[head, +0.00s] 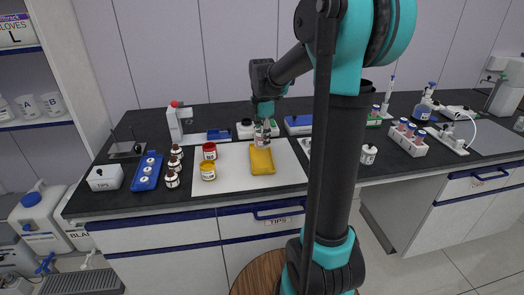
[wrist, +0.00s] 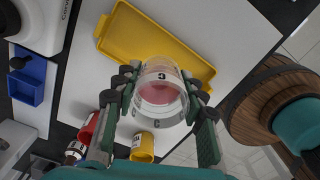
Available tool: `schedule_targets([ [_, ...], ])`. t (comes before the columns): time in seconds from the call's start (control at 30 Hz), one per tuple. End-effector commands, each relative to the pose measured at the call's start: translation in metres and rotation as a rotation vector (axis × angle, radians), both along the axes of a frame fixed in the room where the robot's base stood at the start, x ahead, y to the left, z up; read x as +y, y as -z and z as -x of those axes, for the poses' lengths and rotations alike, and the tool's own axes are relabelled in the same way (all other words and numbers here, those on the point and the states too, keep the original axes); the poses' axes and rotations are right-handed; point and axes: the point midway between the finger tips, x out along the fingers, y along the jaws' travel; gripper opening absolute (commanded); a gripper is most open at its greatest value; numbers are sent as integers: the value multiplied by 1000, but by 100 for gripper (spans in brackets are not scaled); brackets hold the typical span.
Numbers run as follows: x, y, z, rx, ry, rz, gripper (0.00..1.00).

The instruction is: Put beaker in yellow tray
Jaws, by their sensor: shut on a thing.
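My gripper (head: 262,122) is shut on a clear glass beaker, which shows in the wrist view (wrist: 160,92) with a letter C label and something pinkish in or behind it. The yellow tray (head: 262,164) lies on the white mat in the middle of the bench. In the head view the beaker (head: 261,138) hangs upright at the tray's far end, seemingly above it. In the wrist view the yellow tray (wrist: 190,62) is behind and beyond the beaker, partly hidden by it. I cannot tell whether the beaker touches the tray.
Several brown bottles (head: 172,180) and a blue rack (head: 147,171) are further left. A blue tray (head: 220,134) lies behind. A round wooden stool (head: 258,274) stands in front.

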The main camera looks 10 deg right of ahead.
Motion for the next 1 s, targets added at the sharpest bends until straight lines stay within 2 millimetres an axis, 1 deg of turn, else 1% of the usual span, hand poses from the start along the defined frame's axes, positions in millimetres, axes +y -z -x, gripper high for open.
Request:
schedule_targets([
  [0.03, 0, 8, -1, 0, 0, 0, 9],
  [0.23, 0, 22, 0, 0, 0, 0, 9],
  [0.4, 0, 45, -1, 0, 0, 0, 9],
  [0.5, 0, 54, -1, 0, 1, 0, 9],
  [0.9, 0, 58, 0, 0, 1, 0, 9],
  [0.93, 0, 58, 0, 0, 1, 0, 43],
  [1.0, 0, 58, 0, 0, 1, 0, 52],
])
